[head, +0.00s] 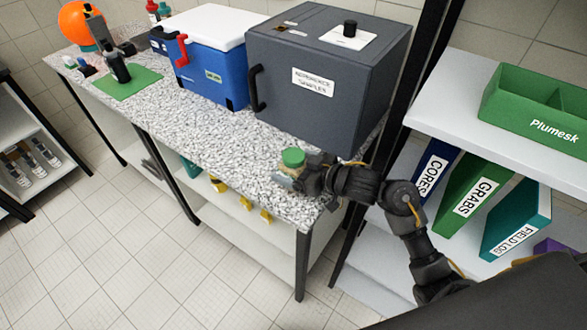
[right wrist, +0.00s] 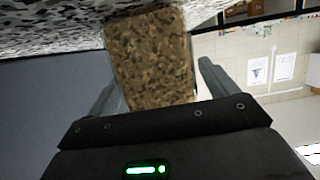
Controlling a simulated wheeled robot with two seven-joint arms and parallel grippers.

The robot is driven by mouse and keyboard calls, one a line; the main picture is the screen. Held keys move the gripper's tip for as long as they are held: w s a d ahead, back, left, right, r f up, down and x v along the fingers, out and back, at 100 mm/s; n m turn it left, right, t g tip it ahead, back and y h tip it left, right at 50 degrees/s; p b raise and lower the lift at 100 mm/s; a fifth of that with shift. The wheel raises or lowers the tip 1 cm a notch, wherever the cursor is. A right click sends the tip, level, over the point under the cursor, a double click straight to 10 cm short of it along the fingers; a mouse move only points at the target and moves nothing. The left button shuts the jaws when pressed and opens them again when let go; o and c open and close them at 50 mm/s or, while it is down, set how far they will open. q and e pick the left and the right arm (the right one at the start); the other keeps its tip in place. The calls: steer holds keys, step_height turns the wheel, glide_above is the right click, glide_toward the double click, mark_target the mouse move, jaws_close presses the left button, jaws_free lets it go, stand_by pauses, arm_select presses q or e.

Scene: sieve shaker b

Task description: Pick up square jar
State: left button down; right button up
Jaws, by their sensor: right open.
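The square jar has a green lid (head: 292,157) and a clear body (head: 285,177), and it stands at the front edge of the speckled counter. In the right wrist view the jar (right wrist: 150,60) fills the middle, with brown gravel-like contents. My right gripper (head: 302,177) is at the jar, coming from the right. In the right wrist view its fingers (right wrist: 160,85) are open, one on each side of the jar. A gap shows between the jar and the right-hand finger; contact at the left-hand finger is unclear. My left gripper is not in view.
A large grey cabinet (head: 322,85) stands close behind the jar on the counter (head: 215,140). A blue cooler with a white lid (head: 208,55) is further left. A dark post and shelves with binders (head: 470,195) are at the right.

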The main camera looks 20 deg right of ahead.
mark_target(296, 158)
steer(key=shift+d, duration=0.1)
steer(key=shift+c, duration=0.2)
steer(key=c, duration=1.3)
steer(key=shift+r, duration=0.1)
steer(key=shift+r, duration=0.6)
steer(key=r, duration=0.2)
steer(key=shift+s+r, duration=0.3)
steer(key=shift+r, duration=0.1)
steer(key=s+r+p, duration=0.3)
steer(key=s, duration=0.1)
steer(key=s+a+r+p, duration=0.1)
steer(key=s+r+p, duration=0.2)
steer(key=s, duration=0.2)
steer(key=s+a+r+p, duration=0.1)
steer(key=s+r+p, duration=0.2)
steer(key=s, duration=0.1)
steer(key=shift+s+p, duration=0.15)
steer(key=shift+p, duration=0.2)
